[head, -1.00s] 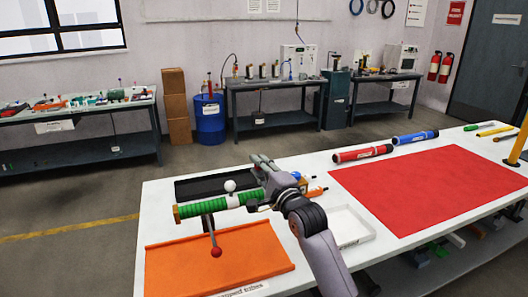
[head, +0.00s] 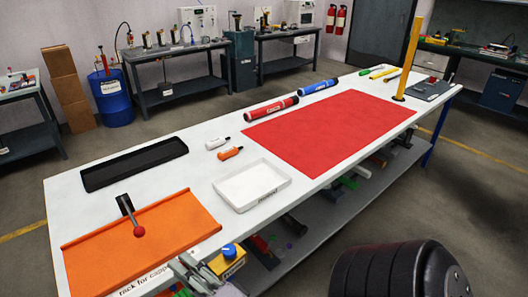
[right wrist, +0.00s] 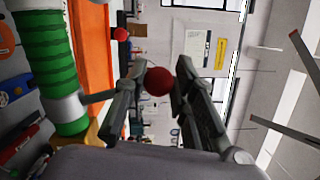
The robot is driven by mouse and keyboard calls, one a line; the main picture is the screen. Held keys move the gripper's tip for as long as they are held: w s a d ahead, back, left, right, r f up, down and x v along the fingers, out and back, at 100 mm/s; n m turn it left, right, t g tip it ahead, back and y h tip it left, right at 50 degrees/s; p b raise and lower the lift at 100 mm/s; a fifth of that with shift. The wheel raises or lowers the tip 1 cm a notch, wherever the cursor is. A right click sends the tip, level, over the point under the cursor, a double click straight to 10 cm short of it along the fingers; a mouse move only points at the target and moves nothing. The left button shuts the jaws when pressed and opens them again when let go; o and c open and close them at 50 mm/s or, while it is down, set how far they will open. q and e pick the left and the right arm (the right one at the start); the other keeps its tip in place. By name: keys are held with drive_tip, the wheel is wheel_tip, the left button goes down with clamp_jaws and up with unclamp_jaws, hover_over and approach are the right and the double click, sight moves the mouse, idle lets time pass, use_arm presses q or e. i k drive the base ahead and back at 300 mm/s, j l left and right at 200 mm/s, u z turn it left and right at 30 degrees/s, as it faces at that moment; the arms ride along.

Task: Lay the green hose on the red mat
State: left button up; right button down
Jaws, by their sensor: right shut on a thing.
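My right gripper (head: 196,272) shows only in part at the bottom of the head view, in front of the table's near edge. In the right wrist view, its fingers close around a red knob (right wrist: 158,80). A grey stem runs from the green hose's white collar toward this knob. The green hose (right wrist: 55,55) stands at the left of that view. The hose does not show in the head view. The red mat (head: 325,130) lies flat and bare on the right part of the table. My left gripper is not in view.
The table holds an orange rack (head: 95,249) with a red-knobbed lever (head: 139,232), a black tray (head: 135,164), a white tray (head: 250,207) and two small bottles. A red tube (head: 271,109) and a blue tube (head: 316,87) lie behind the mat. A yellow post (head: 409,55) stands beyond it.

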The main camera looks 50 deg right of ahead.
sight(348, 124)
drive_tip(key=k+l, duration=0.1)
drive_tip(key=l, duration=0.55)
drive_tip(key=k+l, duration=0.1)
drive_tip(key=l, duration=0.55)
drive_tip(key=k+l, duration=0.1)
drive_tip(key=l, duration=0.6)
drive_tip(key=k+l, duration=0.1)
drive_tip(key=l, duration=0.55)
drive_tip(key=k+l, duration=0.1)
drive_tip(key=l, duration=0.55)
drive_tip(key=k+l, duration=0.1)
drive_tip(key=l, duration=0.55)
drive_tip(key=k+l, duration=0.1)
drive_tip(key=l, duration=0.55)
